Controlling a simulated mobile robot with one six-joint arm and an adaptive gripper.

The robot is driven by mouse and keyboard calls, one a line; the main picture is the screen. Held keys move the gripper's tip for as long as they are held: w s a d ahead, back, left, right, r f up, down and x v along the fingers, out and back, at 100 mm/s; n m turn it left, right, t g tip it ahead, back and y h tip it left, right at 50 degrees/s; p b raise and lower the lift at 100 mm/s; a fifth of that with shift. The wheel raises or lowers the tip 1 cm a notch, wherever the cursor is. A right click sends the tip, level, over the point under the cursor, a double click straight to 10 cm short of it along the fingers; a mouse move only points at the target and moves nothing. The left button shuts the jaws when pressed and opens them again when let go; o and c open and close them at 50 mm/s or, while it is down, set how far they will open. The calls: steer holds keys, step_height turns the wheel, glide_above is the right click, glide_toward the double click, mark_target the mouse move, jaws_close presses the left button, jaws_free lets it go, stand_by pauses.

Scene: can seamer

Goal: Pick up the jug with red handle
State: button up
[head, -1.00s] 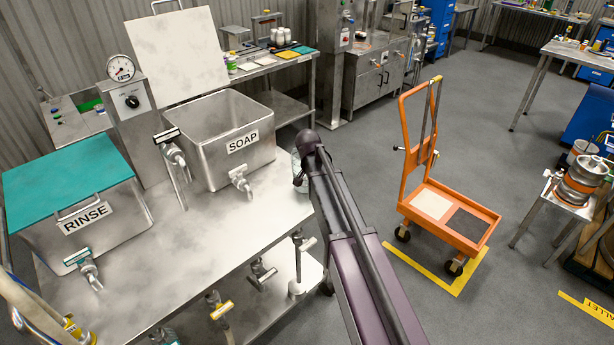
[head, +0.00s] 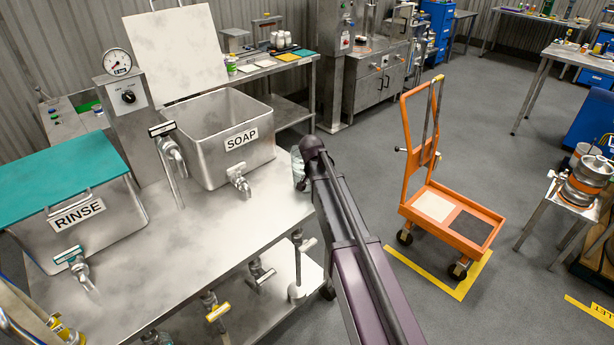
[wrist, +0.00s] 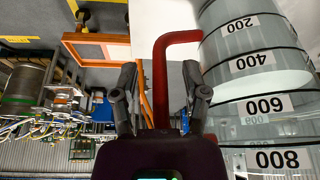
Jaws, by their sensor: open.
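The jug with red handle is a clear vessel with black bands and number labels from 200 to 800. It fills the right side of the wrist view (wrist: 258,135). Its red handle (wrist: 160,85) sticks out toward the left. My gripper (wrist: 160,88) is open, with one finger on each side of the handle's long bar; I cannot tell whether they touch it. In the head view a sliver of the clear jug (head: 298,168) shows at the right edge of the steel table, mostly hidden by my arm. My gripper is hidden there.
The steel table (head: 200,240) bears a SOAP tank (head: 205,155) and a RINSE tank (head: 85,250), both with taps. Valves hang at its front edge. An orange cart (head: 450,218) stands to the right on open grey floor.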

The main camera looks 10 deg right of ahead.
stand_by(0.4)
jaws_close()
steer(key=shift+r+p, duration=0.3)
step_height(320, 180, up, 3)
steer(key=p, duration=0.3)
steer(key=shift+r, duration=0.15)
steer(key=s+d+r+p, duration=0.1)
steer(key=s+d, duration=0.2)
steer(key=s, duration=1.2)
steer(key=shift+s+d, duration=0.15)
steer(key=shift+s, duration=0.15)
steer(key=shift+r, duration=0.1)
